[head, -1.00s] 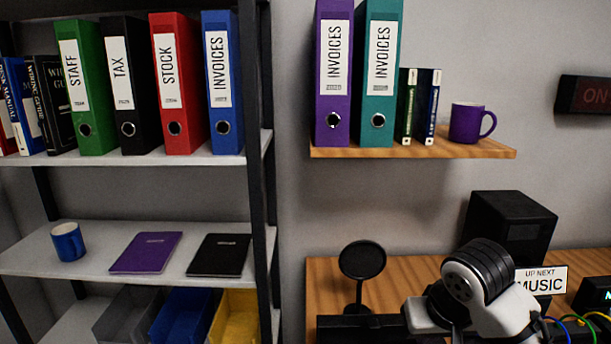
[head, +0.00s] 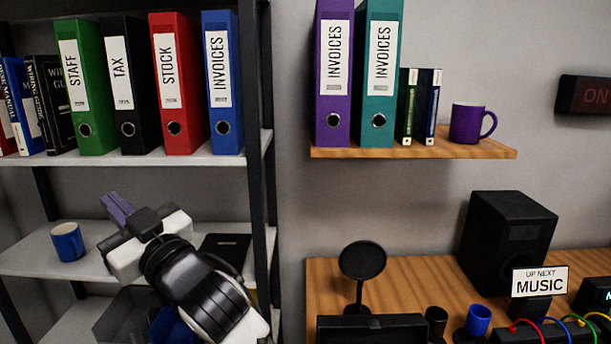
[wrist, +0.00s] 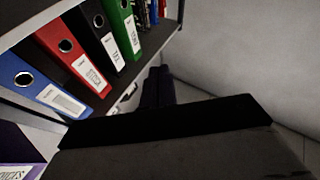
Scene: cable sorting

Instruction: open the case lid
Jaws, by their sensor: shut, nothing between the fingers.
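My gripper (head: 118,207) is in front of the middle shelf of the rack at the left of the head view, its purple fingers together and empty. In the wrist view its dark fingers (wrist: 158,88) point towards the rack of binders. No case can be named for certain. A black box-like thing (head: 372,328) on the desk at the bottom edge of the head view may be the case; it is cut off there, and I cannot tell its lid. My gripper is far to its left and not touching it.
The rack's middle shelf (head: 30,257) holds a blue mug (head: 67,241) and a black notebook (head: 226,246). The desk (head: 420,267) bears a pop filter (head: 362,261), a speaker (head: 508,242), a blue cup (head: 478,320) and several coloured cables. A wall shelf (head: 410,150) is above.

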